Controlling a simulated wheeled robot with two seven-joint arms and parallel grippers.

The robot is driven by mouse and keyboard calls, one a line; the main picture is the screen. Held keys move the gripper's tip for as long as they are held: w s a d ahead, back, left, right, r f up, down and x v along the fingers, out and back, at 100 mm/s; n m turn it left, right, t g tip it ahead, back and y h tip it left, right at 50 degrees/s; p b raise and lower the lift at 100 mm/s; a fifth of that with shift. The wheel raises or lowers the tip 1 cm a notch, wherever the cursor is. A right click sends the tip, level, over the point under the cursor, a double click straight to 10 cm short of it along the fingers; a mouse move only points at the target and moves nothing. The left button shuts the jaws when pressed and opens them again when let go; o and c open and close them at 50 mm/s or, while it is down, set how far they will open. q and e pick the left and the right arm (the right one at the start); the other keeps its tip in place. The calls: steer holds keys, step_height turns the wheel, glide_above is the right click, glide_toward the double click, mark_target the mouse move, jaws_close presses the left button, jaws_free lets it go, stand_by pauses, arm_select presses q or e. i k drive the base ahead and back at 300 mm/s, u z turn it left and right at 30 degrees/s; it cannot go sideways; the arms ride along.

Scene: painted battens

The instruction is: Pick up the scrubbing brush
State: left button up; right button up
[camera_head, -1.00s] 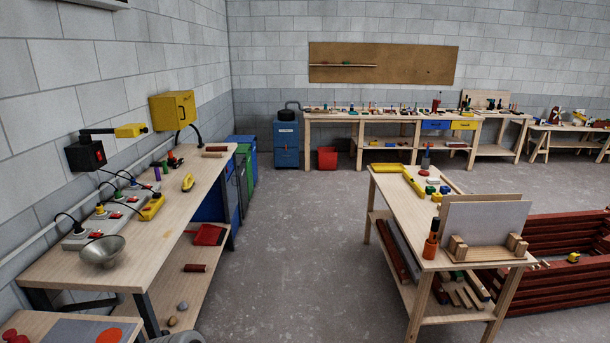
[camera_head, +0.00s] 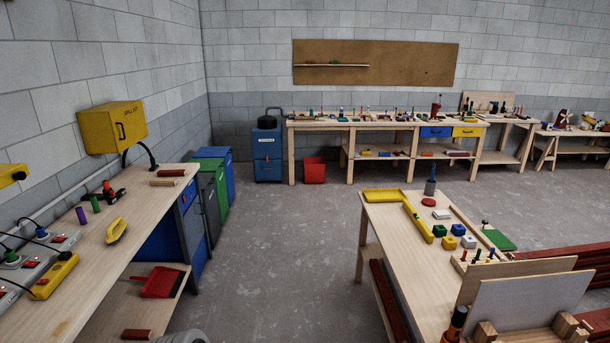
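A yellow object with an arched handle, which looks like the scrubbing brush (camera_head: 117,230), lies on the top of the wooden bench on the left (camera_head: 150,212). It lies near the bench's aisle-side edge with clear wood around it. Its bristles are too small to make out. Neither of my grippers is in view.
A yellow power strip (camera_head: 55,277), purple and green cylinders and a red-black tool (camera_head: 103,192) share the left bench. A red dustpan (camera_head: 162,281) is on its lower shelf. A cluttered wooden table (camera_head: 390,230) stands right. The concrete floor between is clear.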

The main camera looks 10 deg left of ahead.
mark_target(115, 230)
steer(key=u, duration=0.25)
steer(key=i, duration=2)
steer(key=u, duration=1.7)
steer(key=i, duration=1.05)
steer(key=u, duration=1.05)
